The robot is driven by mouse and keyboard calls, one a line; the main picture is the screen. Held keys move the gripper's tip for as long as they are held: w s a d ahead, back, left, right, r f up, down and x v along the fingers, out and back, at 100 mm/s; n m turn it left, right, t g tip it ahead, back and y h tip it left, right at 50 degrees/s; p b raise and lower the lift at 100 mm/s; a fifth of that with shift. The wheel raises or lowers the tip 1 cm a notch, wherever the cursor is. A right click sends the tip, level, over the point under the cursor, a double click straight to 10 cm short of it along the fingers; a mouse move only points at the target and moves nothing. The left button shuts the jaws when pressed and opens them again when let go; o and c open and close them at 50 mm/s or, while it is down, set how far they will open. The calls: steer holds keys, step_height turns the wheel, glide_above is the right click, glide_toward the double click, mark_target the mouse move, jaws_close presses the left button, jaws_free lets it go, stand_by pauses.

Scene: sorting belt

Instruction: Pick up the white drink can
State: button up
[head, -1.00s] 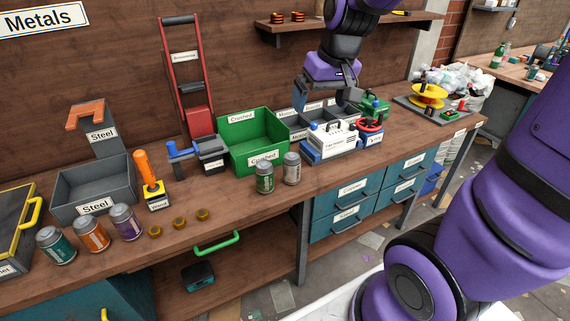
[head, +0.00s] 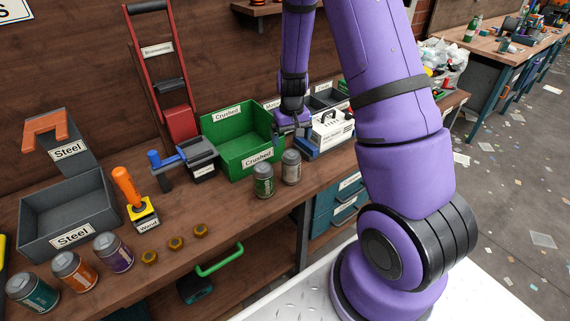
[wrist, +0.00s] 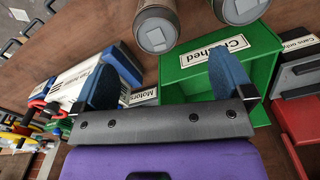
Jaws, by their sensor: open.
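The white drink can (head: 291,167), which looks greyish, stands upright on the bench in front of the green bin, just right of a green can (head: 263,180). In the wrist view it appears to be the left of two cans at the top edge (wrist: 156,27), partly cut off. My gripper (head: 290,128) is above the right end of the green bin, behind and above the cans. In the wrist view its blue fingers (wrist: 167,80) are wide apart with nothing between them.
The green "Crushed" bin (head: 256,160) stands close behind the cans. A white-and-blue machine (head: 330,129) is to the right. Several other cans, brass nuts (head: 176,243) and a wand stand (head: 143,212) are to the left. The bench front near the white can is clear.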

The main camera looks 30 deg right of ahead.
glide_above(292, 164)
steer(key=f, duration=0.6)
steer(key=shift+w+a+f, duration=0.1)
steer(key=shift+a, duration=0.15)
steer(key=shift+d+f, duration=0.2)
steer(key=shift+f, duration=2.45)
steer(key=c, duration=1)
steer(key=shift+r, duration=0.15)
